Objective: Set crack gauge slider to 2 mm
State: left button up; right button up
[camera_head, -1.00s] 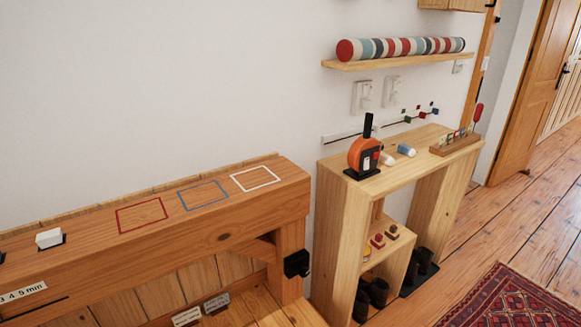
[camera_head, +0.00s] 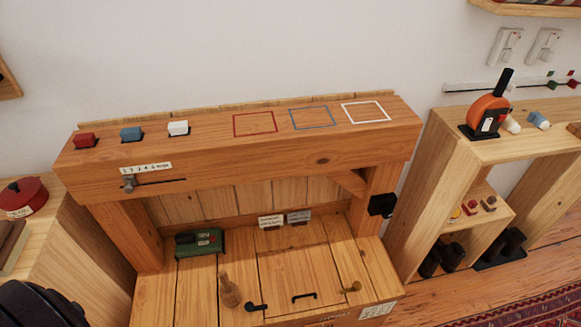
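The crack gauge is on the front face of the timber beam (camera_head: 290,155), at its left part. It has a white scale label (camera_head: 146,168) marked in mm and a dark slot (camera_head: 165,182) running right below it. The small grey metal slider (camera_head: 129,184) sits at the left end of the slot, near the low end of the scale. Its exact reading is too small to tell. Neither of my grippers is in view. A dark rounded shape at the bottom left corner cannot be made out clearly.
Red (camera_head: 85,141), blue (camera_head: 131,134) and white (camera_head: 178,128) blocks stand on the beam, left of three coloured outlines. Below are a green box (camera_head: 199,242) and a wooden peg (camera_head: 229,291). A shelf unit (camera_head: 510,145) stands right, a red tin (camera_head: 22,197) left.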

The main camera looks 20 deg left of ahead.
aim_at(130, 180)
jog(key=u, duration=1.85)
